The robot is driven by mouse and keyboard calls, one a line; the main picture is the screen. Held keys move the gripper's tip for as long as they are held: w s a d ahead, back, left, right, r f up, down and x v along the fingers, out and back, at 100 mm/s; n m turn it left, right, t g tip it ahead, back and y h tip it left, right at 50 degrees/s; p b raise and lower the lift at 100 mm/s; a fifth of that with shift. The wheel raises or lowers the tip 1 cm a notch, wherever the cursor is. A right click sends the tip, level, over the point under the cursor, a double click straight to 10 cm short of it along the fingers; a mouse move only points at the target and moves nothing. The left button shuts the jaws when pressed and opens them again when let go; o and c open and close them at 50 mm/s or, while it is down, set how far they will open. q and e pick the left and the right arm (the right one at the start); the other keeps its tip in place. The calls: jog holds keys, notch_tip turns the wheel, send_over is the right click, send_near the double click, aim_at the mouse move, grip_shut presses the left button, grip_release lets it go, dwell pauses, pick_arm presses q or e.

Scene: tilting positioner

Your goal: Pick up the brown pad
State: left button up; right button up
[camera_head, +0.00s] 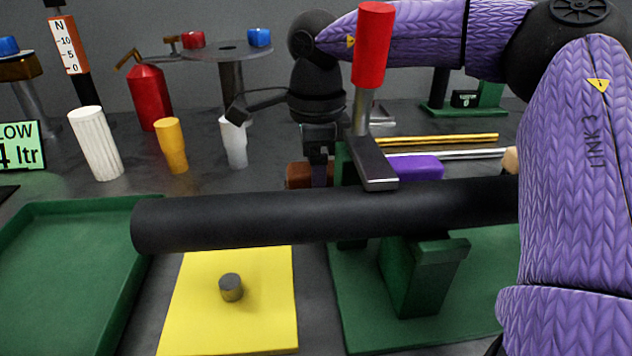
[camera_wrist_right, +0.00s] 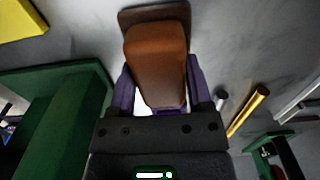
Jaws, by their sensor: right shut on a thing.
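The brown pad (camera_head: 298,176) shows in the head view behind the long black bar, partly covered by my right gripper (camera_head: 319,176). In the right wrist view the brown pad (camera_wrist_right: 157,62) sits between the two purple fingers of my right gripper (camera_wrist_right: 160,85), which is shut on it. A darker brown flat shape (camera_wrist_right: 155,15) shows around the pad's far end. I cannot tell whether the pad is clear of the surface below. My left gripper is in neither view.
A thick black bar (camera_head: 250,223) crosses in front, above a green stand (camera_head: 420,275). A red-handled lever (camera_head: 373,45) rises beside my gripper. A purple block (camera_head: 418,167) and yellow rod (camera_head: 440,140) lie to the right. A green tray (camera_head: 60,275) and yellow plate (camera_head: 230,325) are nearer.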

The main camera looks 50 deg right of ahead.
jog(key=c, duration=0.3)
jog(key=shift+r, duration=0.1)
jog(key=shift+c, duration=0.2)
notch_tip(320, 180, up, 10)
jog(key=p, duration=0.5)
jog(key=shift+f, duration=0.25)
jog(key=shift+r, duration=0.2)
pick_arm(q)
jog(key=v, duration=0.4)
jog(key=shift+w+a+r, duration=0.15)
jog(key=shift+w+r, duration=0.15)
